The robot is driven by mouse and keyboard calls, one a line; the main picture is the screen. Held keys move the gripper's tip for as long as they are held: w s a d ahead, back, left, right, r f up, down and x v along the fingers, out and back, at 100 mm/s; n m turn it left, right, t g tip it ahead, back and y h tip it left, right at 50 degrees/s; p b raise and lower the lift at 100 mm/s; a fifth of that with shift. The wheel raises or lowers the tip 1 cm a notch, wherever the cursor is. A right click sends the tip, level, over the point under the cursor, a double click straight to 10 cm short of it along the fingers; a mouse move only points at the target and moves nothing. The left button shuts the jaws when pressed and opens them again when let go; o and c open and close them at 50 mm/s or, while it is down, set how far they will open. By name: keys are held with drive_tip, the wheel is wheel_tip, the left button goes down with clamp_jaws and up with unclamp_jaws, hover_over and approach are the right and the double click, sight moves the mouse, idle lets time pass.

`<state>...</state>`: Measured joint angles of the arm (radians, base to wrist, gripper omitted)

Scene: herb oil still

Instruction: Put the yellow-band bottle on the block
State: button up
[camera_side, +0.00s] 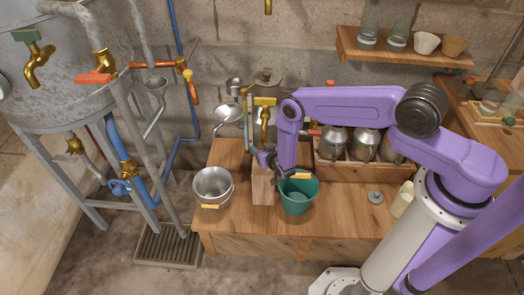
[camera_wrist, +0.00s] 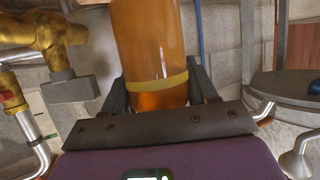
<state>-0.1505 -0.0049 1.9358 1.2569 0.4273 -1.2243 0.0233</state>
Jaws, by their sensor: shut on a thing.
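The yellow-band bottle (camera_wrist: 150,45) fills the top middle of the wrist view, amber with a yellow band around its lower part. My gripper (camera_wrist: 157,82) is shut on it, one finger on each side. In the side view my gripper (camera_side: 265,159) is just above the wooden block (camera_side: 262,188), which stands on the bench between a steel pot and a green bucket. The bottle is hard to make out in the side view, and I cannot tell whether it touches the block.
A brass tap (camera_side: 264,115) is close behind my gripper. The steel pot (camera_side: 212,185) is left of the block and the green bucket (camera_side: 298,196) is right. Metal flasks (camera_side: 334,140) stand in a wooden rack behind.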

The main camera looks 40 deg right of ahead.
drive_tip(key=shift+f, duration=0.7)
drive_tip(key=shift+f, duration=0.15)
drive_tip(key=o, duration=1.1)
drive_tip(key=v, duration=1.2)
